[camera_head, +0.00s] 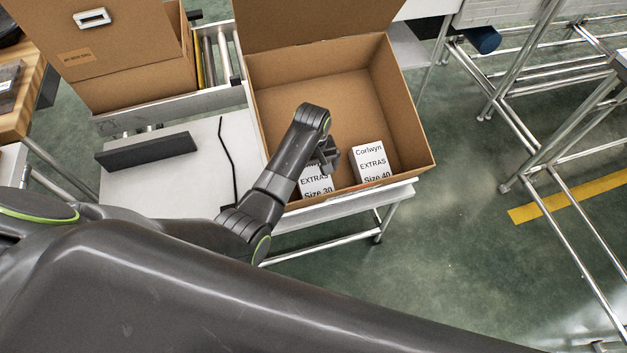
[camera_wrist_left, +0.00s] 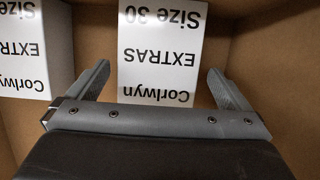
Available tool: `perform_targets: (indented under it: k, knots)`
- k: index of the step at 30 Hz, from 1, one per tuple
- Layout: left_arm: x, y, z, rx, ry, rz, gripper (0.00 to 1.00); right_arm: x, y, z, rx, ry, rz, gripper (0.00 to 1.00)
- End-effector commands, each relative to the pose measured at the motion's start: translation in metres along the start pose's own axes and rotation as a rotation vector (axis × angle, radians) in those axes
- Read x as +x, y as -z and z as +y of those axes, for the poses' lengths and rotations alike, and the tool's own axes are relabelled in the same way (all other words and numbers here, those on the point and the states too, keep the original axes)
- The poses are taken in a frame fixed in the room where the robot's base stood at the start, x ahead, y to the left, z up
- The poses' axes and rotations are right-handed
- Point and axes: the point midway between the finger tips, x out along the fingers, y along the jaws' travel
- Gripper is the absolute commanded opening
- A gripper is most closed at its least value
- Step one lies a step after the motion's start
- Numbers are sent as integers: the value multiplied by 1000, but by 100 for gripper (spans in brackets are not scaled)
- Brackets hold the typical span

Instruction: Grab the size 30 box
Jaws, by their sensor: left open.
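The size 30 box (camera_head: 316,184) is a white carton marked "Corlwyn EXTRAS Size 30". It stands in the open cardboard box (camera_head: 414,121), near its front wall, partly hidden by my left gripper in the head view. The size 40 box (camera_head: 371,163) stands to its right, a little apart. My left gripper (camera_head: 330,157) is over the size 30 box. In the left wrist view the size 30 box (camera_wrist_left: 160,52) lies ahead between the two open fingers of the left gripper (camera_wrist_left: 160,82), with a gap on each side. The size 40 box (camera_wrist_left: 22,50) is at the left there. My right gripper is not seen.
The cardboard box's walls stand close around both cartons. It rests on a white table (camera_head: 345,196). Another cardboard box (camera_head: 140,55) stands at the upper left beside rollers (camera_head: 215,55). A dark bar (camera_head: 147,150) lies on the white surface left of the box.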

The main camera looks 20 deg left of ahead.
Motion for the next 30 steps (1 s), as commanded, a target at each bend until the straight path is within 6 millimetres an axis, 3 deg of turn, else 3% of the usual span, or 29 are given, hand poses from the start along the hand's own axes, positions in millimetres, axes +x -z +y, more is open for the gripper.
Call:
perform_targets:
  k: [9,19,30]
  knots:
    - [43,-1,1,0,2,-2,100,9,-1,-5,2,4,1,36]
    - [49,0,2,0,0,0,100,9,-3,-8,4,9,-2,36]
    - [48,0,2,0,0,0,53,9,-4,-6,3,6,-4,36]
